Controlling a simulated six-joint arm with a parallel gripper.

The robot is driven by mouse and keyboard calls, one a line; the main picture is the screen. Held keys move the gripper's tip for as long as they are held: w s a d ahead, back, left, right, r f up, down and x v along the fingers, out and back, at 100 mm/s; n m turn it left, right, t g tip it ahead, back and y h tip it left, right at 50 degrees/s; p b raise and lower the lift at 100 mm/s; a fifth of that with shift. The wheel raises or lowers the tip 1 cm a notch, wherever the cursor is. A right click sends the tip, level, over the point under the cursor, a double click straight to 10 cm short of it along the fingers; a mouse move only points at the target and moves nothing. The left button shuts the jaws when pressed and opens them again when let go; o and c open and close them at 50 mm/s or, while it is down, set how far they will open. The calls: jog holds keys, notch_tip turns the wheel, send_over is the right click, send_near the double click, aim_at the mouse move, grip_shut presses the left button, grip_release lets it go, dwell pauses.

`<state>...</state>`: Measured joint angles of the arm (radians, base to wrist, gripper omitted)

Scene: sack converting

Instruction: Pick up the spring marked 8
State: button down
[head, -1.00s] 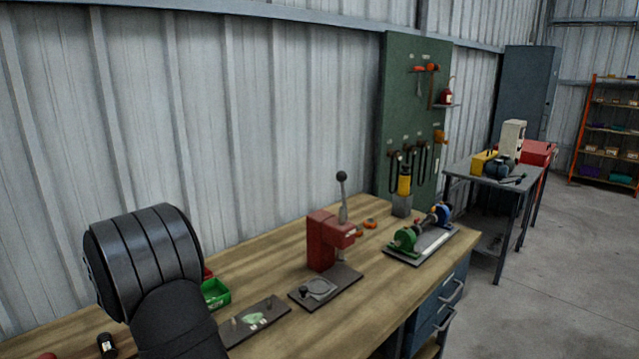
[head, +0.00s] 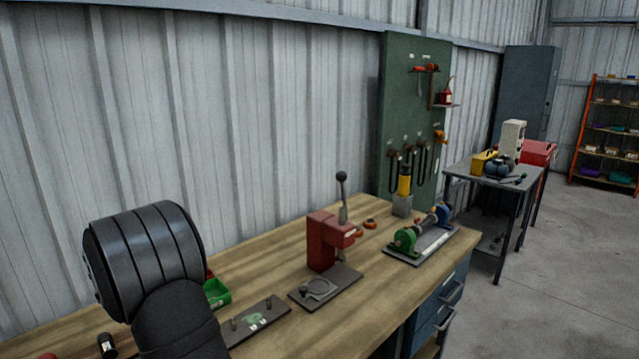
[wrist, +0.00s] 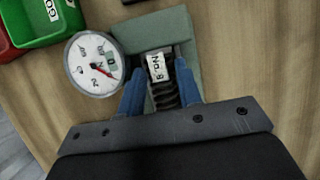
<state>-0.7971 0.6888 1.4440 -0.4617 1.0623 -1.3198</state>
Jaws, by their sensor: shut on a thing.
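In the wrist view, my gripper (wrist: 162,78) has its two blue fingers closed on the sides of a dark coil spring (wrist: 165,94). A white tag (wrist: 157,67) on the spring shows sideways lettering that seems to read "No" with an 8. The spring is in front of a grey-green block or plate (wrist: 187,28); I cannot tell whether it touches it. In the head view, my arm hides the gripper and the spring.
A round white dial gauge (wrist: 95,64) stands close left of the fingers. Green (wrist: 45,20) and red bins are at upper left. On the bench, a red lever press (head: 322,240), a dark plate with pegs (head: 256,322) and a green-and-blue fixture (head: 420,240) stand to the right.

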jog(key=shift+r, duration=2.7)
